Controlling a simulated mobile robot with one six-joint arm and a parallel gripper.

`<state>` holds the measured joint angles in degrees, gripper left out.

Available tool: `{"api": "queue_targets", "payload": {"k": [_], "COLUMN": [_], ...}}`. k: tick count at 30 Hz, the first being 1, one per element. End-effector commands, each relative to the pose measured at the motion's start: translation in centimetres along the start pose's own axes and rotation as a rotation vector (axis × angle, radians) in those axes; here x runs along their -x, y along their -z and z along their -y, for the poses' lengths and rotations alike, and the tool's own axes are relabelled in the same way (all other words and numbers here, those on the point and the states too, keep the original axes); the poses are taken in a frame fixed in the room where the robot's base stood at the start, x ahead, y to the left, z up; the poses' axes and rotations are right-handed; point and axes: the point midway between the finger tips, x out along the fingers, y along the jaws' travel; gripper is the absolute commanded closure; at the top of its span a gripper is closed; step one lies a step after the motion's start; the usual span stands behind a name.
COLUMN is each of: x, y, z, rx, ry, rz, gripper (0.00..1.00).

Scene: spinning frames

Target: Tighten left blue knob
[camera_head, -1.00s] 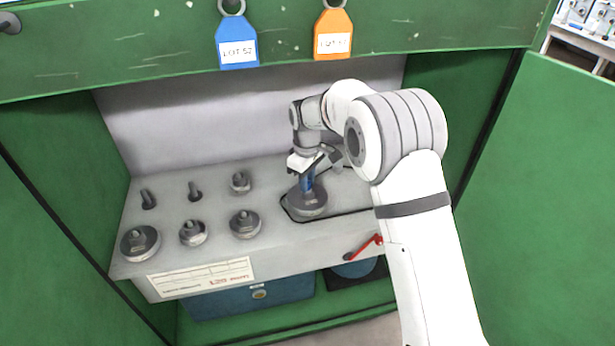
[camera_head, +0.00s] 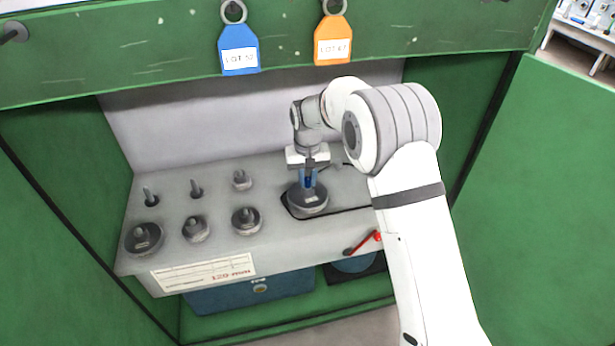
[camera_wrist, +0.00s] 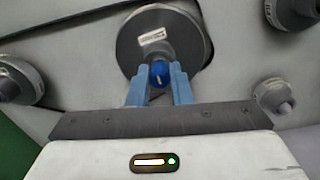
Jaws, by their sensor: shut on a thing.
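The blue knob (camera_wrist: 160,73) shows in the wrist view between the two light-blue fingers of my gripper (camera_wrist: 159,84). It sits on top of a round grey metal disc (camera_wrist: 190,40) with a small white label. In the head view my gripper (camera_head: 308,178) points down over the same disc (camera_head: 307,200) on the grey bench, at the middle right. The fingers are shut on the knob. The knob itself is mostly hidden by the fingers in the head view.
Several grey metal weights and pegs, including one large round weight (camera_head: 144,238), stand in two rows on the bench (camera_head: 270,180) to the left. A red handle (camera_head: 362,243) sticks out at the front right. Green cabinet walls (camera_head: 545,200) close in both sides. Blue (camera_head: 239,50) and orange (camera_head: 333,40) tags hang above.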

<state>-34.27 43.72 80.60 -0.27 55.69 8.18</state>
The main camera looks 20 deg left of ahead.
Motion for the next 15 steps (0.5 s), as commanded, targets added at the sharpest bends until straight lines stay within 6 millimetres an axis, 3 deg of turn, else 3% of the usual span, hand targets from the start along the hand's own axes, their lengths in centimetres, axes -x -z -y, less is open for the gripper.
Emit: {"api": "queue_targets", "payload": {"k": [15], "x": [-0.03], "y": [-0.04], "z": [-0.05], "rx": [-0.081], "ry": [-0.001], "rz": [0.002], "gripper": [1.00]}}
